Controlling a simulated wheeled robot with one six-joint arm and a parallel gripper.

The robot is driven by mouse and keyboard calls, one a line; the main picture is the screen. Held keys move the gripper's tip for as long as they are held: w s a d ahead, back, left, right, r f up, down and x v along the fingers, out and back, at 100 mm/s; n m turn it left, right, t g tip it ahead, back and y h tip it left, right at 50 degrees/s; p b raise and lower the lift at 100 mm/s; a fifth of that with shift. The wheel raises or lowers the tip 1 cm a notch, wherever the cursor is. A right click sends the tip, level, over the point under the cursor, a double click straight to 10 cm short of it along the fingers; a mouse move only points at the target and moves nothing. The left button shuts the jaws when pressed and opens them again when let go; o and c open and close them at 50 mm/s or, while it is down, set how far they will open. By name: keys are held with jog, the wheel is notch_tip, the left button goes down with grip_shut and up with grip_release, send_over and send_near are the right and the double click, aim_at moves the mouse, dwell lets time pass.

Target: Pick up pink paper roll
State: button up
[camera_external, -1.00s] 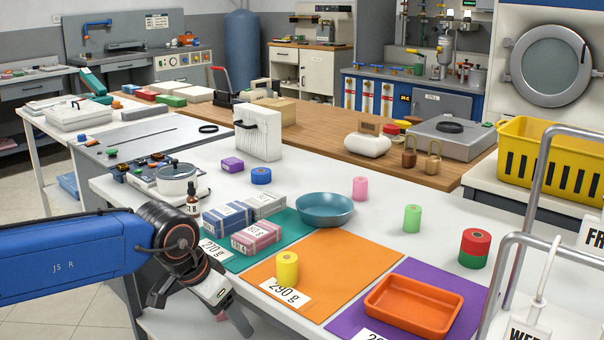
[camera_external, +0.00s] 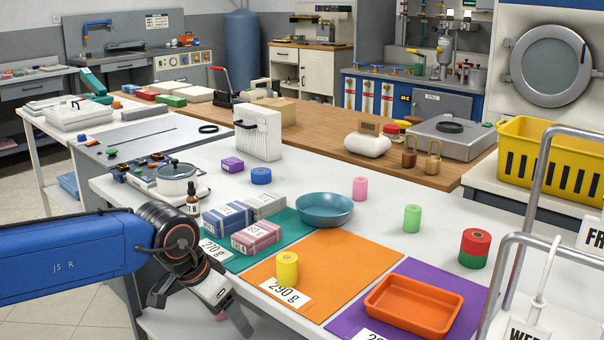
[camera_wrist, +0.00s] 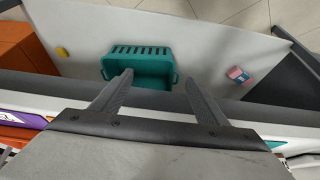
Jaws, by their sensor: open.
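The pink paper roll (camera_external: 360,188) stands upright on the white table behind the orange mat, to the right of the blue bowl (camera_external: 324,209). My gripper (camera_external: 236,322) hangs low at the table's front left edge, well apart from the roll. In the wrist view my gripper (camera_wrist: 160,88) has its two fingers spread with nothing between them. That view looks down past the table edge at a teal basket (camera_wrist: 140,66) on a lower surface. The pink roll does not show in the wrist view.
A yellow roll (camera_external: 287,268) stands on the orange mat (camera_external: 340,262). Boxes (camera_external: 257,236) lie on the teal mat. A green roll (camera_external: 412,218) and a red-and-green stack (camera_external: 475,246) stand to the right. An orange tray (camera_external: 413,306) sits on the purple mat.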

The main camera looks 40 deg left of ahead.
jog(key=c, duration=0.3)
jog(key=shift+c, duration=0.2)
jog(key=w+r+n+g, duration=0.1)
jog(key=w+r+n, duration=0.25)
jog(key=r, duration=0.75)
jog(key=w+a+r+n+g, duration=0.1)
jog(key=w+r+n, duration=0.1)
jog(key=w+r, duration=0.65)
jog(key=w+a+r+n+g, duration=0.15)
jog(key=w+r, duration=0.35)
jog(key=w, duration=0.7)
jog(key=w+a+r+n, duration=0.1)
jog(key=w+r+n, duration=0.1)
jog(key=w, duration=0.6)
jog(key=w+r+n, duration=0.2)
jog(key=w, duration=0.6)
jog(key=n+g, duration=0.1)
jog(key=n, duration=0.4)
send_over(360, 179)
jog(key=w, duration=0.1)
notch_tip(360, 179, down, 4)
notch_tip(360, 179, down, 12)
jog(key=shift+a+r, duration=0.1)
jog(key=shift+r, duration=0.05)
jog(key=shift+s+f, duration=0.25)
jog(key=shift+f, duration=1.05)
jog(key=shift+s+f, duration=0.2)
jog(key=shift+f, duration=1.1)
